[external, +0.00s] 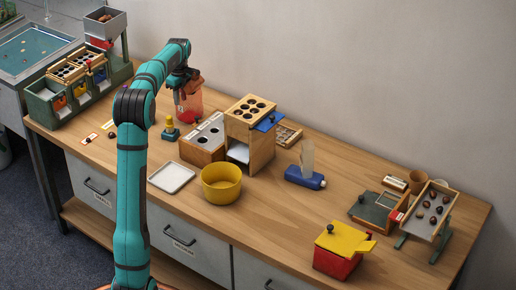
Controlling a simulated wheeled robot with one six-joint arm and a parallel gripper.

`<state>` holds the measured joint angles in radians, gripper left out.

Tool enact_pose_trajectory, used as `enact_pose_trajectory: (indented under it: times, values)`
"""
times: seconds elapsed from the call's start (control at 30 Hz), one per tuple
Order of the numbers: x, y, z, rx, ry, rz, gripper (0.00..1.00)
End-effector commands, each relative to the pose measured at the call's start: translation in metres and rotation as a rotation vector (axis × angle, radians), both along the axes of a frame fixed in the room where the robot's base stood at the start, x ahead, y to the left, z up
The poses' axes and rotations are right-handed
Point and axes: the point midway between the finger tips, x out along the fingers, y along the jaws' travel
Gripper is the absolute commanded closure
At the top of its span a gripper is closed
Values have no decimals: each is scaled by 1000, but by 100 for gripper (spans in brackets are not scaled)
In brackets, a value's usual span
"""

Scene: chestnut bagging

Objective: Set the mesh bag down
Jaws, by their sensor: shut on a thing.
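My gripper (186,84) is at the end of the teal arm, over the back left part of the bench. It is shut on the top of the mesh bag (188,106), a reddish, see-through bag that hangs upright below it. The bag's lower end is close to the bench top (262,211), behind the small yellow-topped green object (170,130). I cannot tell whether the bag touches the bench. The fingertips are small and partly hidden by the wrist.
A white tray (171,177) and a yellow bowl (221,184) lie nearer the front. A green rack (45,110) stands left.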

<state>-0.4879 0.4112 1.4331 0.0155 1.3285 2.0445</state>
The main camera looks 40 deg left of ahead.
Motion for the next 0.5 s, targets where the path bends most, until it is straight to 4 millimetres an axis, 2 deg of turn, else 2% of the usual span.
enact_pose_trajectory:
  times: [0.17,0.2,0.3,0.5]
  values:
    - [0,0,-1,0,0,0,100]
    - [0,0,-2,0,0,0,71]
    - [0,0,-1,0,0,0,51]
    - [0,0,-1,0,0,0,51]
